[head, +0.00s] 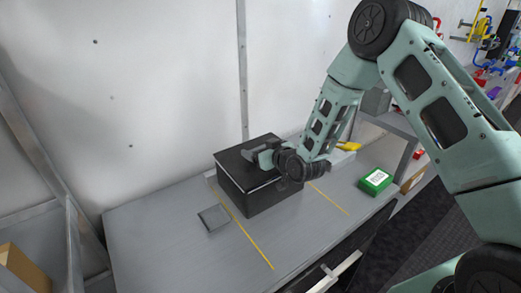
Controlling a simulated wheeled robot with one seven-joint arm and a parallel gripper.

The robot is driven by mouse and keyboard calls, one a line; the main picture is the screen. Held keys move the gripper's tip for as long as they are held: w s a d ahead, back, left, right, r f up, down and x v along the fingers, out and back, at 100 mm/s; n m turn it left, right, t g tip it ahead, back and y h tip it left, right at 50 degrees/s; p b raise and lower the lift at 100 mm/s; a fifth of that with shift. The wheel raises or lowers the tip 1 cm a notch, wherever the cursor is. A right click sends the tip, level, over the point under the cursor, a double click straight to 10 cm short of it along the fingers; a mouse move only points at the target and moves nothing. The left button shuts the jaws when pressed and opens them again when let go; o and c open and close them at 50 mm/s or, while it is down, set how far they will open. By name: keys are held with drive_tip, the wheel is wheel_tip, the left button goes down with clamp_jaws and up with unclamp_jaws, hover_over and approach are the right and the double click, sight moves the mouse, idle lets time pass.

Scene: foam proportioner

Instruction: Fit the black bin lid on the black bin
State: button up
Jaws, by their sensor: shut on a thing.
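The black bin (258,197) stands on the grey bench, a box with a thin light line along its upper edge. The black bin lid (238,163) lies level over the bin's top. From this view I cannot tell whether it is fully seated or slightly above the rim. My gripper (262,156) is over the middle of the lid, shut on it. My wrist hides the right part of the lid, and the grip point itself is small and partly hidden.
A flat grey object (214,218) lies left of the bin. A green box (376,181) with a white label sits to the right. A yellow item (348,147) lies behind my arm. Yellow lines (248,240) mark the bench. The bench's left part is clear, with a pale wall behind.

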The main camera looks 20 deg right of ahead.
drive_tip(key=o, duration=1)
drive_tip(key=shift+c, duration=0.2)
drive_tip(key=shift+r+p, duration=0.45)
drive_tip(key=shift+p, duration=0.1)
drive_tip(key=b+v, duration=0.3)
drive_tip(key=v, duration=0.9)
drive_tip(key=s+a+r+n+g, duration=0.25)
drive_tip(key=s+a+g, duration=0.45)
drive_tip(key=s+a, duration=0.35)
drive_tip(key=s+r+n+g+h, duration=0.1)
drive_tip(key=s+r+g+h, duration=0.1)
drive_tip(key=s, duration=0.8)
drive_tip(key=s+r+g+h, duration=0.2)
drive_tip(key=s+r+g, duration=0.1)
drive_tip(key=s, duration=0.8)
drive_tip(key=shift+d+n+g, duration=0.3)
drive_tip(key=shift+n+g, duration=0.05)
drive_tip(key=shift+g, duration=0.55)
